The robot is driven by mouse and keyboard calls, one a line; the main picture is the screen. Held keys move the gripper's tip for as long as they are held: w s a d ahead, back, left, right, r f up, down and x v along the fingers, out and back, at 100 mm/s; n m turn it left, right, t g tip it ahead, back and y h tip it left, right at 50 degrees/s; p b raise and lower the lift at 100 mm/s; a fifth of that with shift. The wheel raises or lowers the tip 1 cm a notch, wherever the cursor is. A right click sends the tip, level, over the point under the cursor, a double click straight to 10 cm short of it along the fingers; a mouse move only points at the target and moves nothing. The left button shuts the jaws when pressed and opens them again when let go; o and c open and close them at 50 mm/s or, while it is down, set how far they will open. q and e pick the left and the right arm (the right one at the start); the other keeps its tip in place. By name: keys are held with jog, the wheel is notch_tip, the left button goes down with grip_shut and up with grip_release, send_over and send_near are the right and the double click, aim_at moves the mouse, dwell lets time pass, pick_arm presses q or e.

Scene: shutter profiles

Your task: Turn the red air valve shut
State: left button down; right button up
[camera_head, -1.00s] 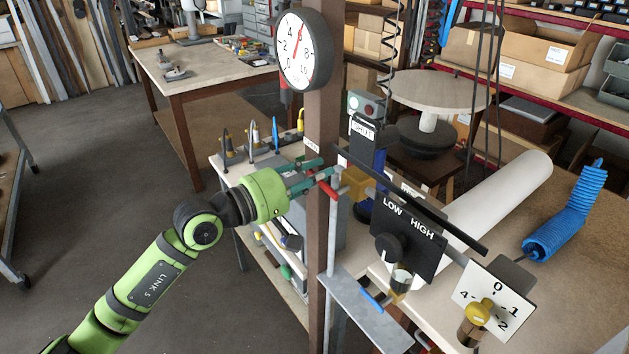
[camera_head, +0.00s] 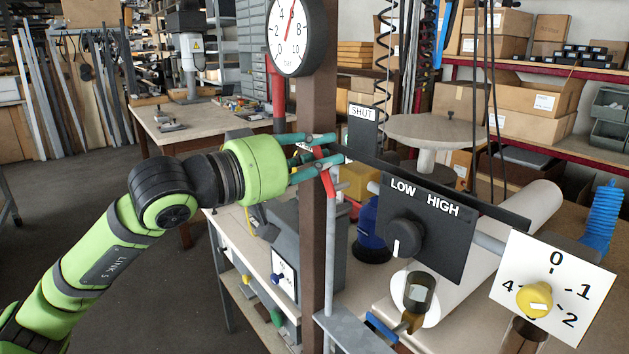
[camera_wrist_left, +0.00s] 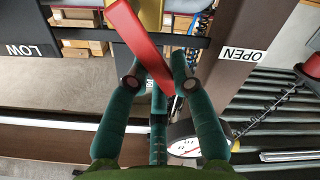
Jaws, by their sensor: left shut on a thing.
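The red valve handle (camera_head: 325,174) is a flat lever on the brass valve body (camera_head: 362,184), beside the brown post. In the head view it slants from upper left to lower right. My left gripper (camera_head: 335,150) reaches in from the left with its teal fingers around the handle. In the left wrist view the red handle (camera_wrist_left: 141,45) runs diagonally between the fingertips of the left gripper (camera_wrist_left: 160,83), which is shut on it. A SHUT label (camera_head: 362,113) stands behind, to the right. An OPEN label (camera_wrist_left: 243,54) is on the post. My right gripper is not in view.
A round gauge (camera_head: 297,36) hangs on the brown post (camera_head: 318,260) above the gripper. A black LOW/HIGH knob panel (camera_head: 426,228) and a white numbered dial plate (camera_head: 555,285) stand to the right. A dark bar (camera_head: 450,192) crosses above the panel.

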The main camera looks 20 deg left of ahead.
pick_arm(q)
jog(key=m+b, duration=0.1)
jog(key=s+d+m+b, duration=0.1)
jog(key=m, duration=0.1)
jog(key=shift+d+m+b, duration=0.15)
jog(key=shift+m+b, duration=0.15)
jog(key=shift+b, duration=0.05)
jog(key=shift+s+d+r+m+b, duration=0.1)
jog(key=shift+s+d+m+b, duration=0.3)
jog(key=shift+m, duration=0.35)
jog(key=shift+s+d+m+b, duration=0.1)
jog(key=shift+d+m+b, duration=0.1)
jog(key=shift+m+b, duration=0.4)
jog(key=shift+m, duration=0.25)
jog(key=c, duration=1)
grip_release()
jog(key=shift+w, duration=0.1)
jog(key=shift+c, duration=0.2)
jog(key=shift+r, duration=0.1)
jog(key=v, duration=1.2)
